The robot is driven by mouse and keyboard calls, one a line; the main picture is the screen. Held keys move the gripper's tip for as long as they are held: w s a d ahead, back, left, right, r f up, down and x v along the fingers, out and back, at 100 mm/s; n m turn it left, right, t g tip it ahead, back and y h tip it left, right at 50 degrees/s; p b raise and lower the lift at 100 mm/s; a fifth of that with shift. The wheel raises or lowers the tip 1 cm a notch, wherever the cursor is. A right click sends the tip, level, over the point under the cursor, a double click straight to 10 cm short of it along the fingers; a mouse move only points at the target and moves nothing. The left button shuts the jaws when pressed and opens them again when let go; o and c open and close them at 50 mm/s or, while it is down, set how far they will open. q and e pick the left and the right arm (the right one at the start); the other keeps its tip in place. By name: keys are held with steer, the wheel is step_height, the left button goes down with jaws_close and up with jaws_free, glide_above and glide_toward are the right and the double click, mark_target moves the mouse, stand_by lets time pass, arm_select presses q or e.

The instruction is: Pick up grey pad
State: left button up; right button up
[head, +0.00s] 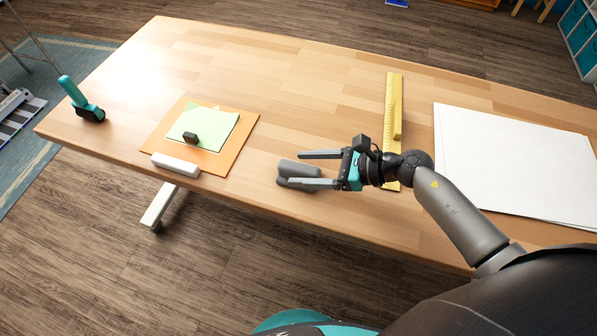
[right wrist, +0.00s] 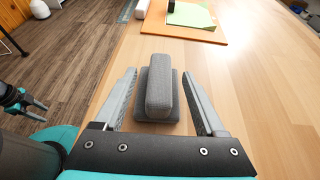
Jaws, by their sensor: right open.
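The grey pad (head: 300,168) lies on the wooden table near its front edge in the head view. It has a flat base and a raised block on top. My right gripper (head: 318,169) is open, its fingers pointing left, with the pad at the fingertips. In the right wrist view the pad (right wrist: 159,92) lies between the two open fingers of the gripper (right wrist: 163,88), with a gap on each side and no contact visible. In the head view the near finger hides part of the pad. My left gripper (right wrist: 33,103) shows at the left edge of the wrist view.
An orange board (head: 238,143) with a green sheet (head: 218,123), a small black block (head: 190,139) and a white bar (head: 175,162) lies left of the pad. A yellow ruler (head: 391,100) and white sheets (head: 510,155) lie right. A teal-handled tool (head: 76,95) stands far left.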

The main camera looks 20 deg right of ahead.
steer(key=shift+x, duration=0.95)
jaws_close()
